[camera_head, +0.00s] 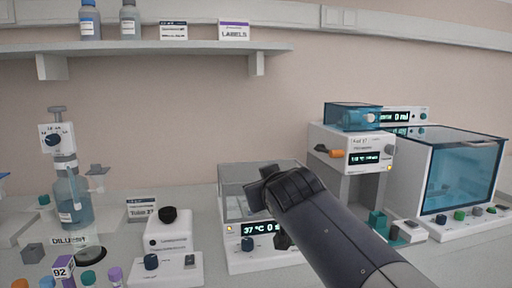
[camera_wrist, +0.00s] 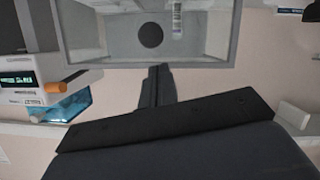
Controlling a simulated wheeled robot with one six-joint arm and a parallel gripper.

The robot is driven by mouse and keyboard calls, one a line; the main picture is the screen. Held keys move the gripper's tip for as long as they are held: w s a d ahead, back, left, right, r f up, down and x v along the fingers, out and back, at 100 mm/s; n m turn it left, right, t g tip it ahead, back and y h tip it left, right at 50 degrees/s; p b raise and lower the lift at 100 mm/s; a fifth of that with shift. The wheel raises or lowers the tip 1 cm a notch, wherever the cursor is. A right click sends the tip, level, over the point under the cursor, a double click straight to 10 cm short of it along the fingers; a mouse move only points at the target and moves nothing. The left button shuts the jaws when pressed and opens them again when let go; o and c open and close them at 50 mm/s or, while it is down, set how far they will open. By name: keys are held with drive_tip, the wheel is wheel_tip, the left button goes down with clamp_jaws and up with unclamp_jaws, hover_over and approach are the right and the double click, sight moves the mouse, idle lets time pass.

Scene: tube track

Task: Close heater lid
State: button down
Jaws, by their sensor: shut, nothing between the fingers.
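The heater (camera_head: 262,262) is a low white unit on the bench with a lit display reading 37 °C. A grey see-through cover (camera_head: 236,190) rises above its base; my arm hides its right part, and I cannot tell how far its lid is open. My gripper (camera_head: 262,190) is dark and in front of this cover. In the wrist view, the shut, empty gripper fingers (camera_wrist: 156,82) point at the near edge of a grey box (camera_wrist: 110,40). A dark round spot (camera_wrist: 150,34) and a labelled tube (camera_wrist: 177,20) show inside it. Contact cannot be told.
Left of the heater stands a white unit with a black knob (camera_head: 168,228). Right are a white device with an orange handle (camera_head: 330,150) and a teal-windowed cabinet (camera_head: 465,175). A diluent bottle (camera_head: 70,205) stands far left. A shelf (camera_head: 150,47) hangs above.

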drive_tip(key=shift+s+d+f+t+b, duration=0.1)
drive_tip(key=shift+s+f+t+b, duration=0.15)
drive_tip(key=shift+f+b, duration=0.55)
drive_tip(key=shift+s+f+t+b, duration=0.1)
drive_tip(key=shift+f+t+b, duration=0.15)
drive_tip(key=shift+b, duration=0.95)
drive_tip(key=shift+b, duration=0.3)
